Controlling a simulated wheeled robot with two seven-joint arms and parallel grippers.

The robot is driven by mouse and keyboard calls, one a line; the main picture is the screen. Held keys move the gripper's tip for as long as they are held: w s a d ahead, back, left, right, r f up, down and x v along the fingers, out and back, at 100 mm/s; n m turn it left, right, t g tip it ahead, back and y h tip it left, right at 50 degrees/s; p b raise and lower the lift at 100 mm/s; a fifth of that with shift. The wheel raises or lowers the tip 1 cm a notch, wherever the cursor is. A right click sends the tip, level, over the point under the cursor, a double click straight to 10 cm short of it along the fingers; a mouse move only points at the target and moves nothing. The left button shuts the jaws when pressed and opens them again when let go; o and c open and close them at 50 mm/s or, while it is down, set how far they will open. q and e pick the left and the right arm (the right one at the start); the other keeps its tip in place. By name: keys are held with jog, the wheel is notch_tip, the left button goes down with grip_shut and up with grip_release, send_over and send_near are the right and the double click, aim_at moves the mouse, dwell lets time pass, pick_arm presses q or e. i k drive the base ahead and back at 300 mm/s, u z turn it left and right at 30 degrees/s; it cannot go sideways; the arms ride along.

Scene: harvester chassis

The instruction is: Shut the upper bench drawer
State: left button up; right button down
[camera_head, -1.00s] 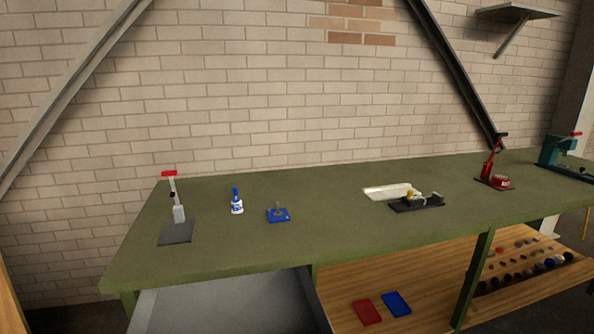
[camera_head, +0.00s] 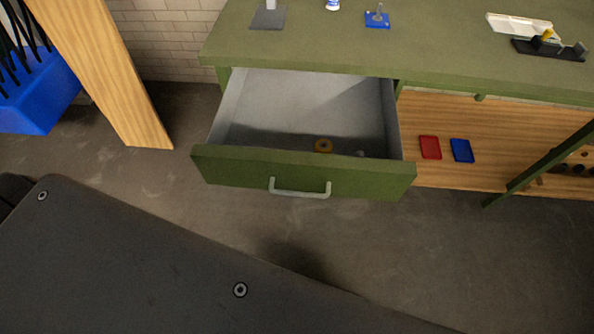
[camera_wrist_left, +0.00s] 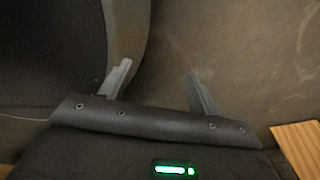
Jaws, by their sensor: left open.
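The upper bench drawer (camera_head: 300,172) is pulled well out from under the green bench (camera_head: 450,60) in the head view. Its front is green with a pale bar handle (camera_head: 300,190). My right gripper is not seen.
A wooden post (camera_head: 105,70) and a blue bin (camera_head: 40,95) stand left of the drawer. A wooden shelf (camera_head: 440,175) with red and blue trays lies right of it. Bare floor (camera_head: 440,250) is in front. A vise-like tool (camera_head: 548,47) sits on the bench.

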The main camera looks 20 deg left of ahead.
aim_at(267, 125)
jog(key=u, duration=0.35)
jog(key=k, duration=1.15)
jog(key=u, duration=0.6)
jog(key=i, duration=0.65)
jog(key=z, duration=0.45)
